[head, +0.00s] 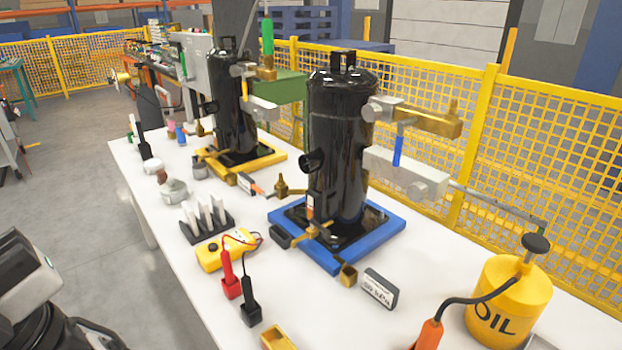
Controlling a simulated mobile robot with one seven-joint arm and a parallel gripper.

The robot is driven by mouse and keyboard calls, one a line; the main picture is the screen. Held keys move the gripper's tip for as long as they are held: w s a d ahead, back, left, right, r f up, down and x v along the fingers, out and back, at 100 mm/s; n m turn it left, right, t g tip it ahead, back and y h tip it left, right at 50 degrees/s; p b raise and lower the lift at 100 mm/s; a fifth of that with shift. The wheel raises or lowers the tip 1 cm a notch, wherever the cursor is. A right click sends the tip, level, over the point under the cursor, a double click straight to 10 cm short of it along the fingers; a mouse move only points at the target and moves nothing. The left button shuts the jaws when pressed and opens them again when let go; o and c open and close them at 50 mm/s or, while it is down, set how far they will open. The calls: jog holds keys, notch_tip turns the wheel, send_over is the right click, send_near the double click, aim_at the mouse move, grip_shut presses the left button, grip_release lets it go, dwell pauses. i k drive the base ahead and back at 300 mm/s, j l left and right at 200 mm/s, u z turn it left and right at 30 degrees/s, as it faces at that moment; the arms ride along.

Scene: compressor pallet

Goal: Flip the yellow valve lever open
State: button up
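The near black compressor (337,140) stands upright on a blue pallet frame (390,232) on the white table. Low on its front is a small brass-yellow valve fitting (318,231), with what looks like a short yellow handle; its exact position is too small to tell. My gripper's fingertips do not show.
A yellow meter (222,252), red probe (231,275), black probe (250,298), small display box (380,289) and yellow oil can (509,300) crowd the front of the white table (185,245). Yellow mesh fence (560,170) runs behind. Grey floor is open at left.

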aim_at(244, 75)
jog(key=k, duration=0.5)
jog(key=i+j+u, duration=0.25)
jog(key=i+j, duration=1.8)
